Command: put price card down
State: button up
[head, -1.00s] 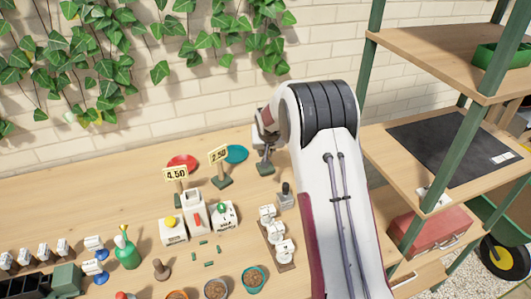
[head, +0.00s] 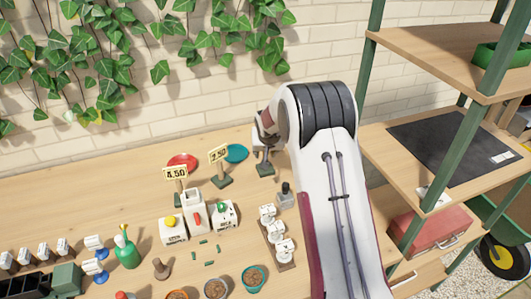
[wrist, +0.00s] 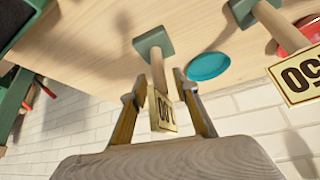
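The price card (wrist: 163,112) has a small sign on a wooden post with a green base (wrist: 154,40). In the wrist view its post and sign are between my gripper's fingers (wrist: 160,78), with gaps beside the post, so the gripper looks open around it. In the head view the green base (head: 265,169) appears to rest upright on the wooden table, right of the teal dish. My gripper (head: 264,148) is just above that base, and my arm partly hides the card there.
A 2.50 card (head: 219,155) and a 4.50 card (head: 175,173) stand to the left. A teal dish (head: 236,153) and red dish (head: 182,161) lie behind them. White containers (head: 195,203) and pots (head: 254,277) are in front. Brick wall behind; shelving right.

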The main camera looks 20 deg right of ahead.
jog(key=shift+r, duration=0.1)
jog(key=shift+v, duration=0.95)
jog(key=v, duration=1)
jog(key=shift+s+r, duration=0.1)
jog(key=shift+r, duration=0.05)
